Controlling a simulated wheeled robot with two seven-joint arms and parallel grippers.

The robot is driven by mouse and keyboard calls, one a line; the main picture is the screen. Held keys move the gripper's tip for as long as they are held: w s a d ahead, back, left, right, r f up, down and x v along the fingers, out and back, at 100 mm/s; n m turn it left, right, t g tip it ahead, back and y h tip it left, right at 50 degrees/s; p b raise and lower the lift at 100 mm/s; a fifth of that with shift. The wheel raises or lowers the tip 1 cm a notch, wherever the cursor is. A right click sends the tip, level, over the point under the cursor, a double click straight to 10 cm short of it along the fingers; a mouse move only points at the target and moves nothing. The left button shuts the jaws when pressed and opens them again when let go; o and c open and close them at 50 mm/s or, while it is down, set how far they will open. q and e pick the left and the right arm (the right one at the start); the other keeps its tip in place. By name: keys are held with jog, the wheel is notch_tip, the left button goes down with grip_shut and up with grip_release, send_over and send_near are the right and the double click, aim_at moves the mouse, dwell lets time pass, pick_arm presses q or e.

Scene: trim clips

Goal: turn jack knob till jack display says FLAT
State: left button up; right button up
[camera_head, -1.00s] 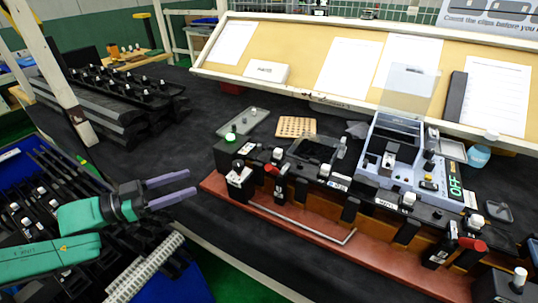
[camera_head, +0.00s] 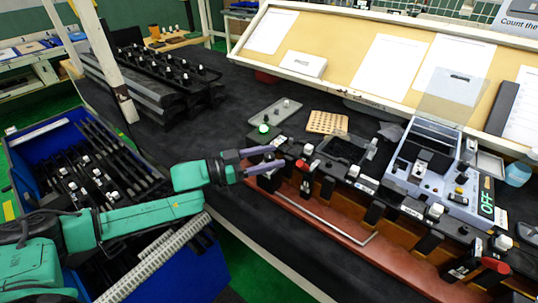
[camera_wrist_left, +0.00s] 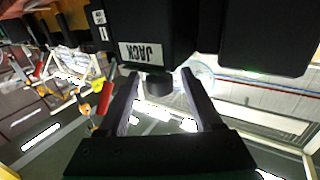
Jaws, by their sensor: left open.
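My left gripper (camera_head: 278,157) is open at the left end of the red-brown bench fixture (camera_head: 320,215). In the left wrist view its two fingers (camera_wrist_left: 158,76) stand on either side of a short dark round knob (camera_wrist_left: 158,86). The knob sits on a black block with an upside-down JACK label (camera_wrist_left: 147,52). I cannot tell whether the fingers touch the knob. In the head view the gripper partly covers that block, and I cannot read a jack display in either view. My right gripper is not in view.
A lit green lamp (camera_head: 264,128) stands just behind the gripper. Several black clamps with white and red knobs line the fixture. A blue-grey machine (camera_head: 440,180) has a display reading OFF (camera_head: 487,204). A blue bin (camera_head: 150,262) is at left.

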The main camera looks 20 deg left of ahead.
pick_arm(q)
grip_shut()
jog(key=shift+w+m+g, duration=0.1)
jog(key=shift+m+g, duration=0.2)
jog(key=shift+g, duration=0.1)
jog(key=shift+m+g+h, duration=0.3)
jog(key=shift+h, duration=0.1)
jog(key=shift+f+m+g+h+b, duration=0.1)
jog(key=shift+m+g+h+b, duration=0.45)
jog(key=shift+g, duration=0.35)
jog(key=m+g+b, duration=0.2)
jog(key=g+b, duration=0.2)
jog(key=b, duration=0.1)
jog(key=m+g+h+b, duration=0.1)
jog(key=m+g+b, duration=0.2)
jog(key=g+b, duration=0.1)
jog(key=shift+f+m+g+h+b, duration=0.25)
jog(key=shift+m+g+b, duration=0.1)
jog(key=shift+b, duration=0.15)
jog(key=shift+r+m+g+b, duration=0.35)
jog(key=shift+m+g+b, duration=0.15)
jog(key=shift+g+b, duration=0.25)
jog(key=shift+r, duration=0.1)
grip_release()
